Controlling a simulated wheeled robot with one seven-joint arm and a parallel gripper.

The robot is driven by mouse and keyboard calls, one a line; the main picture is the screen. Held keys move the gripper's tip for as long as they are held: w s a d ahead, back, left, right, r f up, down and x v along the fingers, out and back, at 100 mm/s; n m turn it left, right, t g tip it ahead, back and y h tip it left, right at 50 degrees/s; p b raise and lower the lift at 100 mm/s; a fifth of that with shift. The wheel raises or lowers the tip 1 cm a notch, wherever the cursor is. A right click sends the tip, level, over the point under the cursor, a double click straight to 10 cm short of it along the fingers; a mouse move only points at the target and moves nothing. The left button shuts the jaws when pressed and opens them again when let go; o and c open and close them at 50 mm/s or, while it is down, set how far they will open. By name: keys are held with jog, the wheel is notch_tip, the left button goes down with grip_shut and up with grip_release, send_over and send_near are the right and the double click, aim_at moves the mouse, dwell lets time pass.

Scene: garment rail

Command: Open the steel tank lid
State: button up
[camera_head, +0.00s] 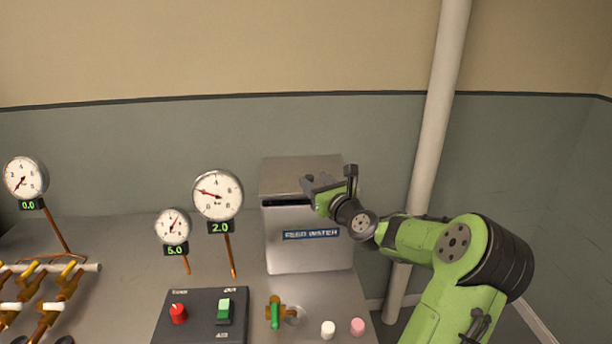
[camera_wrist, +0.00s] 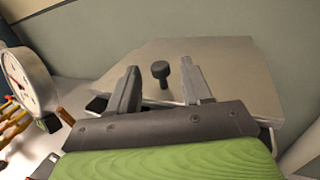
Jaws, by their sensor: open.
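The steel tank (camera_head: 308,255) is a box with a blue FEED WATER label, standing at the back of the bench. Its flat steel lid (camera_head: 290,178) lies on top, and it fills much of the wrist view (camera_wrist: 235,75). A dark gap shows under the lid's front edge; I cannot tell if the lid is raised. A dark knob (camera_wrist: 161,75) stands on the lid. My gripper (camera_head: 330,182) is over the lid's front right part. In the wrist view its open fingers (camera_wrist: 160,88) stand either side of the knob, with space between; the jaws hide part of the front edge.
Dial gauges (camera_head: 218,195) stand left of the tank. In front are a control box (camera_head: 200,318) with a red knob and green switch, a green-handled valve (camera_head: 275,313), and white and pink buttons (camera_head: 328,329). A pale pipe (camera_head: 432,130) rises at the right.

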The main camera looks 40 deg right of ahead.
aim_at(306, 173)
jog(key=x, duration=0.5)
jog(key=shift+w+d, duration=0.1)
jog(key=shift+w, duration=0.15)
grip_shut()
